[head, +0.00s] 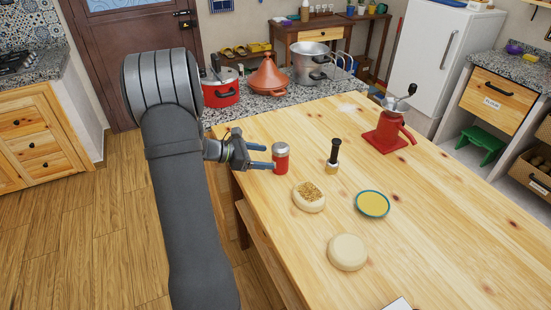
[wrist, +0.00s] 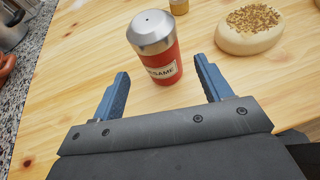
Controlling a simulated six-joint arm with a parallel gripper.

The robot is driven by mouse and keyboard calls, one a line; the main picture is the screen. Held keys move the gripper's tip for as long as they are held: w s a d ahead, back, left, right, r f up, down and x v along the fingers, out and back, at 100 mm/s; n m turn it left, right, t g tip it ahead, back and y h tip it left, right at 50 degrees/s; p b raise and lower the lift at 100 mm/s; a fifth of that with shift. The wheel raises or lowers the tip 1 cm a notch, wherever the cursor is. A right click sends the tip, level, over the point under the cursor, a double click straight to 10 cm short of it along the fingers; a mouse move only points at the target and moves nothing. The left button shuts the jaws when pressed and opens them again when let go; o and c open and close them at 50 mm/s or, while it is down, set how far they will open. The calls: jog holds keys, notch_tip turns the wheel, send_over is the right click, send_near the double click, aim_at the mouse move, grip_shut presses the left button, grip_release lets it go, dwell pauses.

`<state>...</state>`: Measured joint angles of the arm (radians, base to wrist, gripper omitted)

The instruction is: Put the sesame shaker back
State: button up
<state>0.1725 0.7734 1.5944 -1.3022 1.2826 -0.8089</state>
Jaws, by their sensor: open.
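The sesame shaker (head: 281,158) is a red cylinder with a silver lid, standing upright on the wooden table (head: 450,215) near its left edge. In the wrist view the shaker (wrist: 156,52) shows a white label reading "SESAME". My gripper (head: 268,157) is open, with its blue fingers level with the shaker and pointing at it. In the wrist view my gripper (wrist: 160,85) has one fingertip to each side of the shaker's lower part, and the shaker stands just ahead of the gap. I cannot tell whether a finger touches it.
A seed-topped bread round (head: 308,196), a plain round (head: 347,252), a teal-rimmed bowl (head: 372,204) and a black-handled stamp (head: 333,157) stand nearby. A red grinder (head: 388,130) is farther back. A red pot (head: 221,92), tagine (head: 267,78) and steel pot (head: 311,64) stand on the counter behind.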

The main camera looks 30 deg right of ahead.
aim_at(273, 149)
jog(key=v, duration=0.5)
jog(key=shift+a+r, duration=0.1)
jog(key=shift+a, duration=0.05)
jog(key=x, duration=1.2)
jog(key=shift+d+f, duration=0.2)
jog(key=shift+f, duration=0.1)
notch_tip(273, 149, up, 3)
jog(key=shift+a+f, duration=0.1)
jog(key=shift+a, duration=0.05)
jog(key=shift+r, duration=0.75)
